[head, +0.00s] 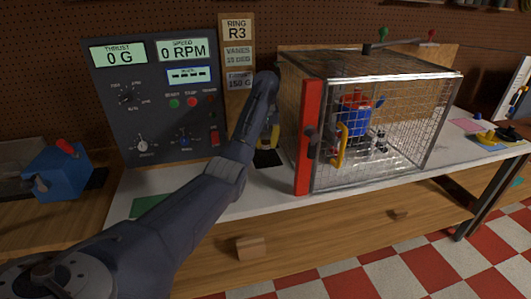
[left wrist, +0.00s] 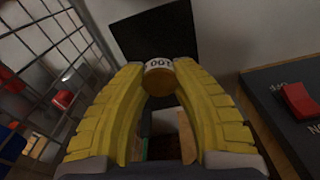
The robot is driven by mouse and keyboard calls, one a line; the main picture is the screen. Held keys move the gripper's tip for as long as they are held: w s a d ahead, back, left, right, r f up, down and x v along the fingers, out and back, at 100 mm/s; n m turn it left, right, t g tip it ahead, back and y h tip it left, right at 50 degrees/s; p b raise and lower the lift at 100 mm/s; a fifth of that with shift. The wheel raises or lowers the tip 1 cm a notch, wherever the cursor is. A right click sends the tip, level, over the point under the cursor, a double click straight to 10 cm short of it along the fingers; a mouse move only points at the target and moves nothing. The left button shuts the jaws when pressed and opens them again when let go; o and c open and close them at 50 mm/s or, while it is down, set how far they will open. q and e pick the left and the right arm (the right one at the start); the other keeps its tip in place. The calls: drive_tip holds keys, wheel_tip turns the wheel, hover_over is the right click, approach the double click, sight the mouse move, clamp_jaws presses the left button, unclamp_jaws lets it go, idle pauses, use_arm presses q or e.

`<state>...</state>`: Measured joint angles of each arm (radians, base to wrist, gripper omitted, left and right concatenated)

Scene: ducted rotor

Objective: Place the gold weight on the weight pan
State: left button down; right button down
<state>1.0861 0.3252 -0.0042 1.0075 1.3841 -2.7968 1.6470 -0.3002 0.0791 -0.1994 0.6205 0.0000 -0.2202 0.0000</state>
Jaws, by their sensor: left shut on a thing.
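The gold weight (left wrist: 160,80) is a small cylinder with a pale band whose digits read 100 upside down. It sits between the yellow fingertips of my left gripper (left wrist: 160,72), which is shut on it. In the head view the left gripper (head: 270,140) points down between the control panel and the mesh cage, and the arm mostly hides it. A black square surface (left wrist: 157,33) shows beyond the weight in the left wrist view, and a dark patch (head: 267,158) lies below the gripper in the head view. I cannot tell whether this is the weight pan. My right gripper is not in view.
The mesh cage (head: 375,120) with a red door edge (head: 308,140) stands close right of the gripper, with a blue and red rotor (head: 354,112) inside. The control panel (head: 155,100) stands left, reading 0 G and 0 RPM. A sign (head: 238,60) reads R3 and 150 G.

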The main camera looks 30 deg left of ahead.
sight(266, 157)
use_arm(q)
drive_tip(key=shift+f, duration=0.3)
drive_tip(key=shift+s+f, duration=0.1)
drive_tip(key=shift+f, duration=1.8)
drive_tip(key=c, duration=1.1)
unclamp_jaws()
drive_tip(key=shift+f, duration=0.1)
drive_tip(key=shift+r, duration=3.2)
drive_tip(key=shift+s+d+r, duration=0.1)
drive_tip(key=shift+s+r, duration=0.05)
drive_tip(key=shift+r, duration=1.3)
drive_tip(key=shift+s+d+r, duration=0.1)
drive_tip(key=shift+r, duration=1.35)
